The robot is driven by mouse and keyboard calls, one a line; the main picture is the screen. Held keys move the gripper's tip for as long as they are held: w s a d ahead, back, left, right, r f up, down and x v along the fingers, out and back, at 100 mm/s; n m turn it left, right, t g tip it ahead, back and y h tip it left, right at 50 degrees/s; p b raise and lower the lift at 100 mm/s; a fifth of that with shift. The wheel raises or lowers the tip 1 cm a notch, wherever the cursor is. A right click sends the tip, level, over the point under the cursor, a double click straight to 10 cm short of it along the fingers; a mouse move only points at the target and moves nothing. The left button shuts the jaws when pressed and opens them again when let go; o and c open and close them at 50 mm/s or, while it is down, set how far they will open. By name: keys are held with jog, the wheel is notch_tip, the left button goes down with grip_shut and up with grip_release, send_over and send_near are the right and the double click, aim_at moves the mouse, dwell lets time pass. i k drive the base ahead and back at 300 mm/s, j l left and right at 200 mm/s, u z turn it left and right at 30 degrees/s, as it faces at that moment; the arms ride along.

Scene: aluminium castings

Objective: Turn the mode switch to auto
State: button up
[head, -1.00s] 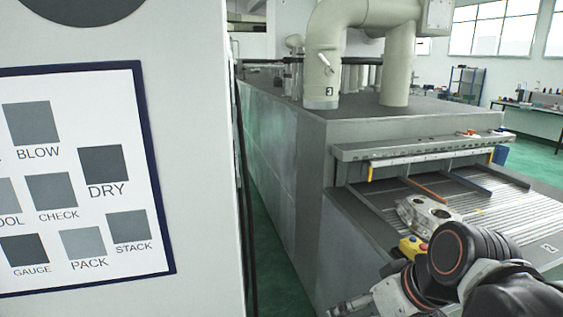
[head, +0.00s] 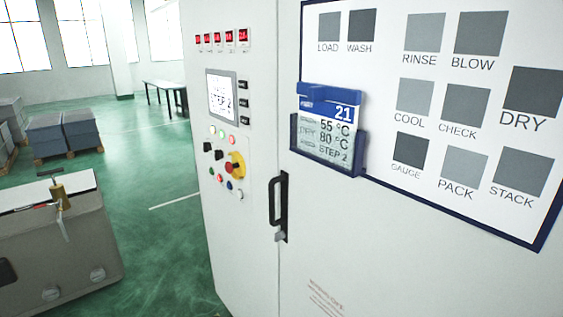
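The control cabinet's side face (head: 230,265) stands left of centre and carries a small control panel. Two black knobs sit on it, one at the left (head: 207,146) and one just right of it (head: 219,155). Either could be the mode switch; their labels and pointing directions are too small to read. A red emergency stop on a yellow base (head: 236,165) is right of them. Small coloured buttons and lamps surround them. My gripper is out of view.
A touch screen (head: 222,97) and red digital displays (head: 223,38) sit above the controls. A black door handle (head: 278,205) sticks out to the right, below a card holder (head: 330,148). A grey tank (head: 60,260) stands lower left. Green floor (head: 165,230) between is clear.

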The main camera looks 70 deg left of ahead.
aim_at(206, 147)
jog(key=u, duration=2.7)
